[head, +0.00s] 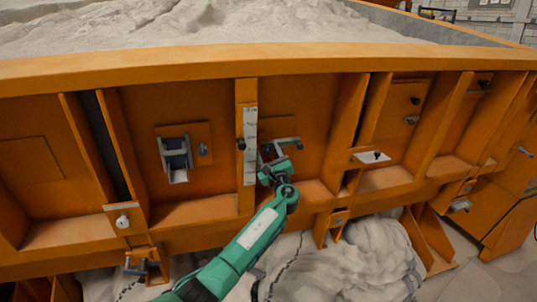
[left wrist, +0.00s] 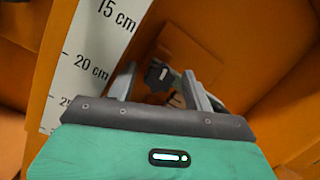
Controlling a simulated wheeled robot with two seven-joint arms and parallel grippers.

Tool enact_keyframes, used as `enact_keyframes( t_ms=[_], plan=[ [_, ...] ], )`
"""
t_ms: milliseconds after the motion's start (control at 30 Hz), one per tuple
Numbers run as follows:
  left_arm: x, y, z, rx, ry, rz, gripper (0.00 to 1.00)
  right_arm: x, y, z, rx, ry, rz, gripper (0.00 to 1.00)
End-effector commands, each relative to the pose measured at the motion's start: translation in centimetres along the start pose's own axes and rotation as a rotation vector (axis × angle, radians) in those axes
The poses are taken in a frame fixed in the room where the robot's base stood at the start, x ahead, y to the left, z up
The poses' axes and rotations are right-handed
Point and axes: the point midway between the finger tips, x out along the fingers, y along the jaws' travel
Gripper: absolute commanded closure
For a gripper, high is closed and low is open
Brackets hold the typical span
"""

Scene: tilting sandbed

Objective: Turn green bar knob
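My left gripper (head: 277,148) reaches up to the orange side wall of the sandbed, just right of the white scale strip (head: 250,146). In the left wrist view the two grey fingers of this gripper (left wrist: 160,82) stand apart. A small dark knob (left wrist: 155,74) shows between and beyond them, in a shaded recess of the orange wall. A green patch shows beside it, but I cannot tell whether this is the green bar knob. In the head view the gripper hides most of this spot. I cannot tell whether the fingers touch anything. My right gripper is in neither view.
A paper-roll-like fitting (head: 176,158) sits on a plate to the left. A white plate with a black knob (head: 376,157) sits to the right. Orange ribs (head: 347,130) stand out from the wall. Sand (head: 215,22) fills the bed, and more lies heaped below.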

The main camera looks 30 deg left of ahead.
Motion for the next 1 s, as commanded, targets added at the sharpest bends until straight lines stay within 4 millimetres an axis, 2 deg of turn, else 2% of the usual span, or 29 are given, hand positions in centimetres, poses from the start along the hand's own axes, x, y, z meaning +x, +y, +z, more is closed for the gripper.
enact_keyframes(
  t_ms=[167,267,700,833,1000],
  plan=[
    [-0.5,0.0,-0.1,-0.001,0.001,0.0,0.48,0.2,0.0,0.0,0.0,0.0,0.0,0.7],
    [-1.7,0.1,-0.3,0.0,0.002,0.0,0.48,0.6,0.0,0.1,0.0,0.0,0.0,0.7],
    [-11.2,0.1,-0.3,-0.002,0.002,0.0,0.48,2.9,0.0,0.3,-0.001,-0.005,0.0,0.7],
    [-12.8,0.1,-0.2,-0.001,0.001,-0.001,0.48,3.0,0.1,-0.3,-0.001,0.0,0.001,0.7],
    [-13.8,0.0,-0.1,0.0,0.001,0.0,0.48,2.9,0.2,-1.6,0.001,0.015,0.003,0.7]
  ],
)
